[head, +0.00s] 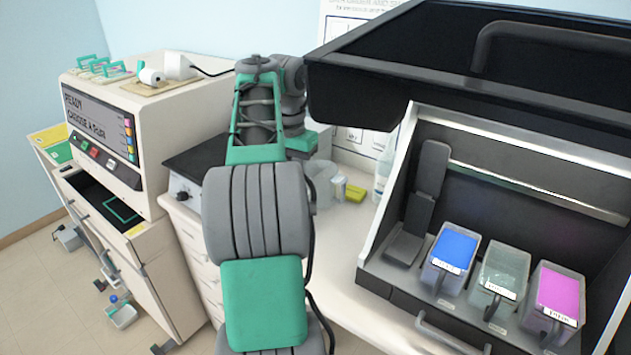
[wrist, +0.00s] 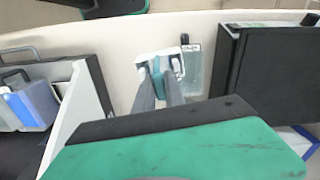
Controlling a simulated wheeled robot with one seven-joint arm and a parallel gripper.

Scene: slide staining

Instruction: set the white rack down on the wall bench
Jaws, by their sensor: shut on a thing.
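My gripper (wrist: 159,72) shows in the wrist view, its two fingers closed on the white rack (wrist: 143,59). The rack is over the pale wall bench (wrist: 120,38), between the open staining unit on the left and a dark box on the right. I cannot tell whether the rack touches the bench top.
A clear container (wrist: 192,70) stands close to the rack's right. The dark box (wrist: 262,72) is further right. The staining unit (head: 460,290) holds blue, clear and pink tubs. A yellow item (head: 356,193) lies on the bench. A beige machine (head: 185,105) stands at left.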

